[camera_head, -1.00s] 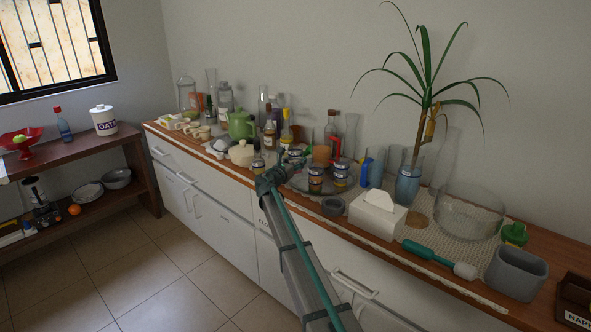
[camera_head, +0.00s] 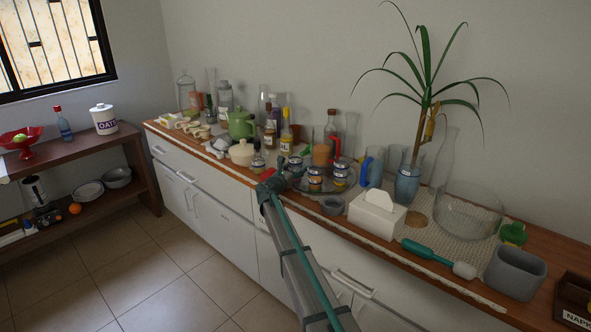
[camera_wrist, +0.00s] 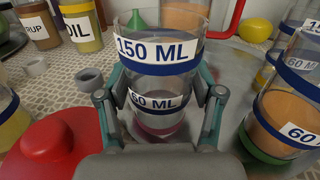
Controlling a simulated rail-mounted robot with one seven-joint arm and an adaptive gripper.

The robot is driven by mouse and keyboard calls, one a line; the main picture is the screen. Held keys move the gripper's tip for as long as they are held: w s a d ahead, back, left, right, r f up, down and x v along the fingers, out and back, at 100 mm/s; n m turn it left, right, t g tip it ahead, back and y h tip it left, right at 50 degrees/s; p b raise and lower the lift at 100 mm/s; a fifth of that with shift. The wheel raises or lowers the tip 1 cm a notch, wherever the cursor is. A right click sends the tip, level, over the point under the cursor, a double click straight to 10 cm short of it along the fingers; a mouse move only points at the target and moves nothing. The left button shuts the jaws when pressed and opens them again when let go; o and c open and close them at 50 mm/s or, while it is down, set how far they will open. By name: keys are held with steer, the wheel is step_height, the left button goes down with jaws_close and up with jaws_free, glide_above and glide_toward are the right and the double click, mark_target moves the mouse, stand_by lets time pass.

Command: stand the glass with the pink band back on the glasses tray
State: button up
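In the wrist view, a clear glass marked "150 ML" with a blue band (camera_wrist: 158,58) stands over a lower part marked "60 ML" (camera_wrist: 158,103). A pink band (camera_wrist: 158,130) shows at the bottom, partly hidden. I cannot tell whether these are stacked glasses or one behind another. My gripper (camera_wrist: 160,95) has its fingers on both sides, close to the glass; contact is unclear. My gripper also shows in the head view (camera_head: 283,178), beside the round glasses tray (camera_head: 322,191). The tray's grey surface (camera_wrist: 232,65) lies behind and right in the wrist view.
A banded glass with brown contents (camera_wrist: 280,115) stands close on the right. A red object (camera_wrist: 50,145) is close on the left. Syrup (camera_wrist: 38,25) and oil (camera_wrist: 80,25) jars stand behind. A tissue box (camera_head: 377,214) is right of the tray.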

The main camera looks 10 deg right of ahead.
steer(key=shift+o, duration=0.7)
steer(key=shift+f, duration=0.1)
steer(key=b+v, duration=0.1)
steer(key=v, duration=0.9)
steer(key=shift+s+f, duration=0.1)
steer(key=shift+s, duration=0.35)
steer(key=shift+a, duration=0.1)
